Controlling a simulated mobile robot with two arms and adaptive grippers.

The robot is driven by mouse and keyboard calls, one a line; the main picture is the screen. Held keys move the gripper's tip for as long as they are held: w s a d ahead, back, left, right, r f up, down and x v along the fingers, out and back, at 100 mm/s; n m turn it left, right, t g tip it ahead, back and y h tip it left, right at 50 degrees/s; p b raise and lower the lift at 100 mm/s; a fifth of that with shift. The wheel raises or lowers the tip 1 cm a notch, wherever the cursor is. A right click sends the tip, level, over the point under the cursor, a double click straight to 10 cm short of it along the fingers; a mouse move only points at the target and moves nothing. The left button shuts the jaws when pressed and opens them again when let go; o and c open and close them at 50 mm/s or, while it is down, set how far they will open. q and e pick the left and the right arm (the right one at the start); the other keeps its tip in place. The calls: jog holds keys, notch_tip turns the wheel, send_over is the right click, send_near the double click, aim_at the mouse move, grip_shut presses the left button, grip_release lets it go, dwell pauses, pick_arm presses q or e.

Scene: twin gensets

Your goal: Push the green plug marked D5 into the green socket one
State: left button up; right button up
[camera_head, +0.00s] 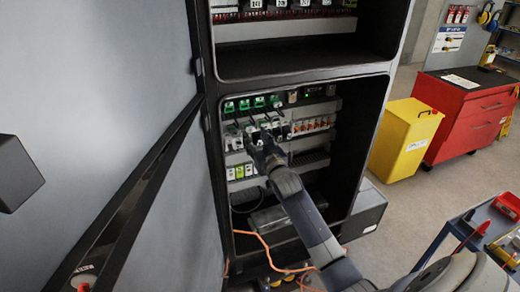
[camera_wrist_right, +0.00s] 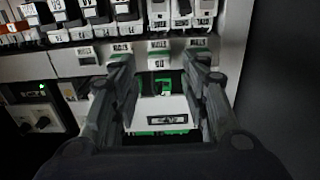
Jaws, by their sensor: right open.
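My right gripper (camera_head: 262,145) reaches into the open cabinet, just below the row of green sockets (camera_head: 259,102). In the right wrist view the right gripper (camera_wrist_right: 160,100) is open, with one finger on each side of a white and green block (camera_wrist_right: 165,108). The block's label is too blurred to read, so I cannot tell whether it is the plug D5. Whether the fingers touch it is unclear. White labelled pieces with green parts (camera_wrist_right: 158,57) sit just beyond the fingertips. Which socket is number one is not readable. My left gripper is not in view.
The cabinet door (camera_head: 110,100) stands open at the left. The cabinet's right wall (camera_head: 368,140) is close to my right arm. Orange cables (camera_head: 265,250) hang below. A yellow bin (camera_head: 403,140) and red drawer cabinet (camera_head: 465,115) stand outside at the right.

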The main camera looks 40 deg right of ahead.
aim_at(251, 131)
jog(key=shift+b+x, duration=1.05)
jog(key=shift+x, duration=1.45)
jog(key=shift+p, duration=0.3)
grip_shut()
jog(key=shift+s+f, duration=0.1)
jog(key=shift+s, duration=0.35)
jog(key=shift+s+a+p, duration=0.1)
jog(key=shift+s+p, duration=0.05)
jog(key=shift+p, duration=0.35)
